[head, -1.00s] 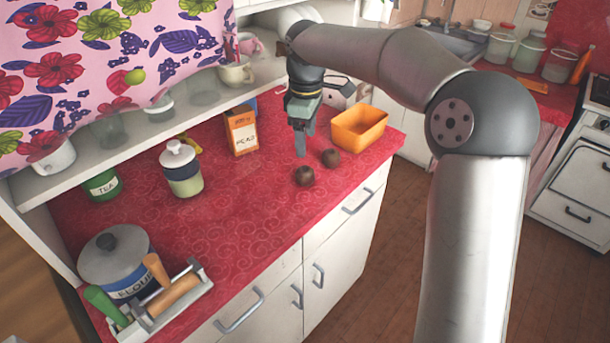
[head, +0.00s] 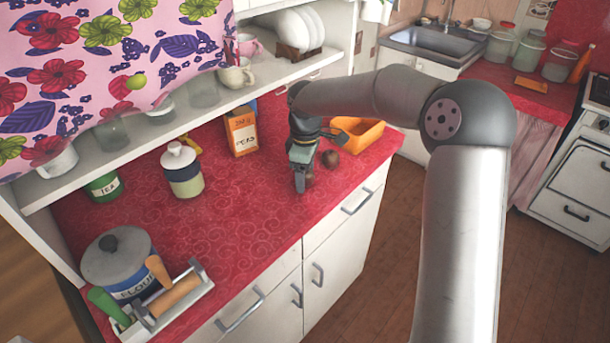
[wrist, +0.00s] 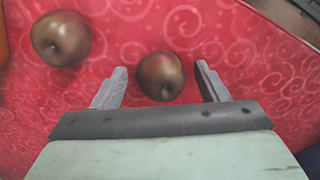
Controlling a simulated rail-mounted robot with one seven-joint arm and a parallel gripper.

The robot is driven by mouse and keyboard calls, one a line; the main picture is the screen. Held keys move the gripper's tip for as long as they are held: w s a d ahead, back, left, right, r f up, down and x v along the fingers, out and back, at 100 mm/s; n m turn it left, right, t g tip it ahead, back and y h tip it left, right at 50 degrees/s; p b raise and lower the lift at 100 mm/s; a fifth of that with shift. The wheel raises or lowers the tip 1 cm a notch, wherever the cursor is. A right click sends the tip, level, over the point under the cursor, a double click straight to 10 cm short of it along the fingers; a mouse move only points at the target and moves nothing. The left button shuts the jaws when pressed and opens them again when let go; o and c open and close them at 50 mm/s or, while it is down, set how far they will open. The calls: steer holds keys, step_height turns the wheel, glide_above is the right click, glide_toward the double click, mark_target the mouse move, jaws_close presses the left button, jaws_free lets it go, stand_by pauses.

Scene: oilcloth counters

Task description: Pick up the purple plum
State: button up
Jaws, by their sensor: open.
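Two round, dark reddish-purple plums lie on the red patterned counter, alike in look. In the wrist view, one plum (wrist: 161,77) sits between the fingertips of my open gripper (wrist: 162,72), with a small gap on each side. The other plum (wrist: 61,38) lies to the upper left, outside the fingers. In the head view my gripper (head: 300,187) points down low over the counter and mostly hides the nearer plum. The farther plum (head: 330,158) shows to its right. I cannot tell the exact height of the fingertips.
An orange container (head: 366,134) stands behind the plums. A peas carton (head: 241,132) and a lidded jar (head: 182,170) stand to the left. A flour canister (head: 118,265) and a tool holder (head: 180,300) are at the near left. The counter's front edge is close to the plums.

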steer(key=c, duration=1.1)
steer(key=shift+o, duration=0.2)
steer(key=shift+r, duration=0.1)
